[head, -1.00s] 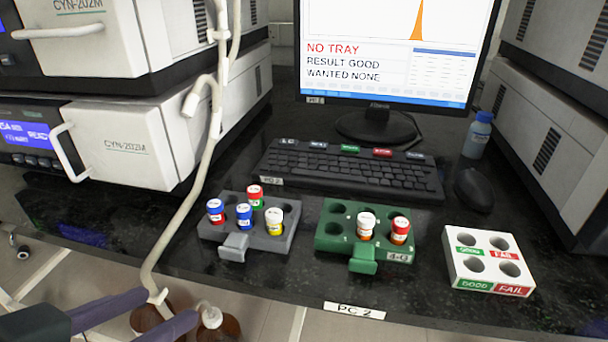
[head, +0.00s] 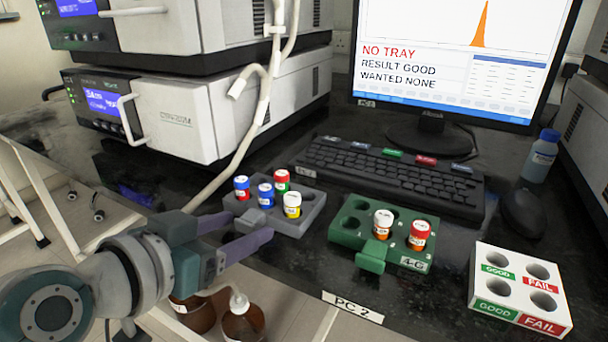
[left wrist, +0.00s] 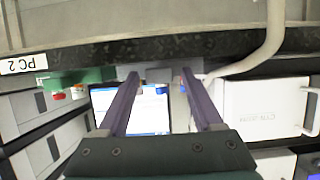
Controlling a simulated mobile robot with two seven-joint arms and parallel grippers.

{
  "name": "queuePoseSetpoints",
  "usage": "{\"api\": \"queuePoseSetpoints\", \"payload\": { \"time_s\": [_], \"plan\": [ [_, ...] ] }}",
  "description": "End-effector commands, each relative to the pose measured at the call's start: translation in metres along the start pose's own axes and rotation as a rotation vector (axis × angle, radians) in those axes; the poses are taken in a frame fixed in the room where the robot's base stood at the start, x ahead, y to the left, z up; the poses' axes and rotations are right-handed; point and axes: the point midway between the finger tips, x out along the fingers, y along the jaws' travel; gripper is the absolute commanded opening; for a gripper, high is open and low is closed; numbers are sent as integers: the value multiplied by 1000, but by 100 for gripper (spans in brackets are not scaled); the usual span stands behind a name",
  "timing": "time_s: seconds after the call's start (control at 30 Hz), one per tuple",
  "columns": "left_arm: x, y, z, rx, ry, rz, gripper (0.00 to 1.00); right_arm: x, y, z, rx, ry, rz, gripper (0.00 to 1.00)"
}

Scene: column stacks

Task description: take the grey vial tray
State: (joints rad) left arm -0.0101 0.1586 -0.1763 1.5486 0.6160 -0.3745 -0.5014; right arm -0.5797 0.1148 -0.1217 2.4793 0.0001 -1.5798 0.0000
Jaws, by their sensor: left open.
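The grey vial tray (head: 312,212) stands on the dark bench with several vials in it: two blue-capped, one red-capped and one white-capped with a yellow label. Its front handle (head: 249,221) sticks out toward me. My left gripper (head: 246,228) is open at the bench's front edge, its two purple fingers reaching toward the handle, one on each side in the picture. Contact cannot be told. In the left wrist view, which is upside down, the open fingers (left wrist: 160,74) have a grey part between their tips, likely the handle. My right gripper is not in view.
A green tray (head: 345,232) with two vials stands to the right, then a white GOOD/FAIL rack (head: 486,258). A keyboard (head: 400,182) and monitor stand behind. A pale hose (head: 240,150) hangs left of the grey tray. Brown bottles (head: 243,322) stand below the edge.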

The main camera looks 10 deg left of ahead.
Motion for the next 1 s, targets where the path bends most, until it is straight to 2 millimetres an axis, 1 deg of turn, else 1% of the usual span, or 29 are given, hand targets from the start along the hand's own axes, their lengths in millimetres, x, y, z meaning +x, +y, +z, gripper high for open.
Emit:
{"api": "queuePoseSetpoints", "payload": {
  "time_s": [0.03, 0.1, 0.3, 0.37, 0.9, 1.0],
  "plan": [
    [6, 0, 2, -1, 1, 0, 68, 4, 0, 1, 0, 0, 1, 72],
    [9, 0, 1, 0, -1, 0, 68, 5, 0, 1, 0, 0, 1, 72],
    [9, 0, 0, 0, -1, 0, 68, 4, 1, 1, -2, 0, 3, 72],
    [9, 0, 0, 0, -1, 0, 62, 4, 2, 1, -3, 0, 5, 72],
    [9, 0, 0, 1, -1, -1, 1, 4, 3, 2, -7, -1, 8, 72],
    [9, 0, 0, 1, -1, -1, 0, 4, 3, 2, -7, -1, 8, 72]
  ]
}}
